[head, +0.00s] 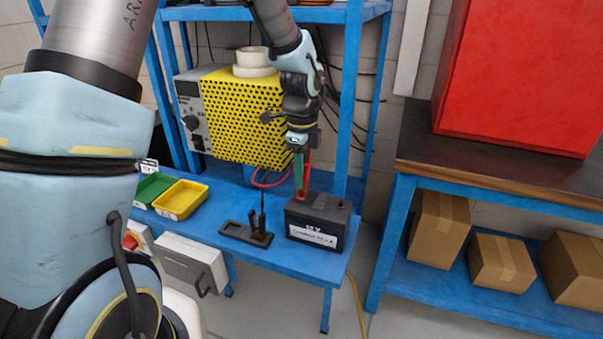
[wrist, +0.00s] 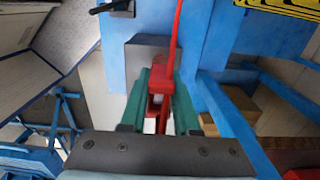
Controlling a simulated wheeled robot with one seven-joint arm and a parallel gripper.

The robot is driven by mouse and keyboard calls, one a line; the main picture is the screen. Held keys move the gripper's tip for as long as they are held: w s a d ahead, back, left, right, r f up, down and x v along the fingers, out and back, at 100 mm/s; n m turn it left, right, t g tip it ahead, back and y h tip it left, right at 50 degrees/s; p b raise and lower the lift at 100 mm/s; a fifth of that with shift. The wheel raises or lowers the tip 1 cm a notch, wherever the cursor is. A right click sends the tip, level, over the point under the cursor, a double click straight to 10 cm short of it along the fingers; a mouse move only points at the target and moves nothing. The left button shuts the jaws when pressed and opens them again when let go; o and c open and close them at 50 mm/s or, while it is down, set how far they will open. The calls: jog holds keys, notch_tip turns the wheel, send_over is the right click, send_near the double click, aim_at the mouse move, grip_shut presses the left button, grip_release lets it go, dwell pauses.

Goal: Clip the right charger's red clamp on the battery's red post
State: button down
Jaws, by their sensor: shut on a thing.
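My gripper (head: 299,165) is above the left end of the battery in the head view, its green fingers pointing down. It is shut on the red clamp (head: 306,172), which also shows between the fingers in the wrist view (wrist: 158,88). The clamp's lower end is at the battery's top left edge; I cannot tell whether it touches. The black battery (head: 317,222) with a white label stands upright on the blue bench. Its red post is not distinguishable behind the clamp and fingers. A yellow perforated charger (head: 240,120) stands behind; a red cable (head: 262,182) loops near it.
A black clamp (head: 258,222) stands on a dark holder left of the battery. Yellow (head: 181,200) and green (head: 153,187) bins sit farther left. A blue shelf upright (head: 347,110) rises behind the battery. The bench's front edge is close to the battery.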

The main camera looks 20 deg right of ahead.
jog(key=shift+f+b, duration=0.3)
jog(key=shift+f, duration=0.25)
jog(key=c, duration=0.6)
grip_release()
jog(key=shift+o, duration=0.2)
notch_tip(320, 180, up, 11)
jog(key=shift+f+b, duration=0.1)
jog(key=shift+b, duration=0.95)
jog(key=s+a+f+n, duration=0.2)
jog(key=a+n, duration=1)
jog(key=a, duration=0.3)
jog(key=s+a+f+n+t, duration=0.1)
jog(key=s+a+f+n, duration=0.1)
jog(key=a+n, duration=1.1)
jog(key=shift+a+f+n+t, duration=0.3)
jog(key=shift+a+f, duration=0.5)
jog(key=shift+a, duration=0.3)
